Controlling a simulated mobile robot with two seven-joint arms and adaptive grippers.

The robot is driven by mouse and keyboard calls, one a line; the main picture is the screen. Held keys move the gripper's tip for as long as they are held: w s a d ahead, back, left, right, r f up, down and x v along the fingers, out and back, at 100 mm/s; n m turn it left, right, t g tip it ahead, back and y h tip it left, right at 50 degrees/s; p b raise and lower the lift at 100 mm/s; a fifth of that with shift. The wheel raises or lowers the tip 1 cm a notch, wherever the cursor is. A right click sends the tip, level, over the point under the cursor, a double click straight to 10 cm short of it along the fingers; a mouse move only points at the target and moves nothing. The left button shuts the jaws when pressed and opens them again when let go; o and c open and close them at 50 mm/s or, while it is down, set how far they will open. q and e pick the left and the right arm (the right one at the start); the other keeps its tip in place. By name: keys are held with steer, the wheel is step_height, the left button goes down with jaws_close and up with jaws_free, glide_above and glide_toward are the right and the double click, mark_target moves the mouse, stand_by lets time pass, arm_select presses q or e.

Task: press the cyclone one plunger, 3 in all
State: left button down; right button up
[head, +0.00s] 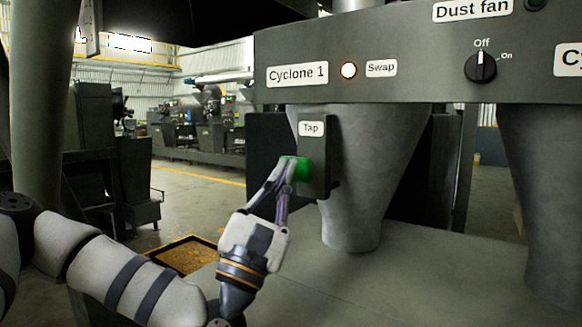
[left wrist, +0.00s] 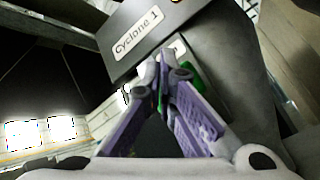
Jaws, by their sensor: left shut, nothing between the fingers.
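The cyclone one plunger is a green button (head: 304,169) on the left side of a dark box labelled Tap (head: 318,150), fixed to the front of a grey cone. My left gripper (head: 291,160) is shut and empty, its fingertips at the green button and partly covering it. I cannot tell whether they press it in. In the left wrist view the green button (left wrist: 195,76) shows behind the shut fingers (left wrist: 163,60). The Cyclone 1 panel (head: 345,85) above has a lit lamp (head: 348,70) beside a Swap label. My right gripper is not in view.
A Dust fan knob (head: 481,67) points to Off on the same panel. A second grey cone (head: 548,170) stands at the right. A tray of brown material (head: 187,255) lies low at the left. A grey surface (head: 430,275) spreads below the cones.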

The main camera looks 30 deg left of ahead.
arm_select(q)
steer(key=shift+s, duration=0.3)
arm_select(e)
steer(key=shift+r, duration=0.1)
arm_select(q)
steer(key=s+p, duration=0.1)
steer(key=s, duration=0.4)
steer(key=shift+a+p, duration=0.2)
steer(key=shift+p, duration=0.1)
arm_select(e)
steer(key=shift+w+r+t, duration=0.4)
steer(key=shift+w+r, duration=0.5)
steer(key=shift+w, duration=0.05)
arm_select(q)
steer(key=shift+d, duration=0.1)
stand_by(0.7)
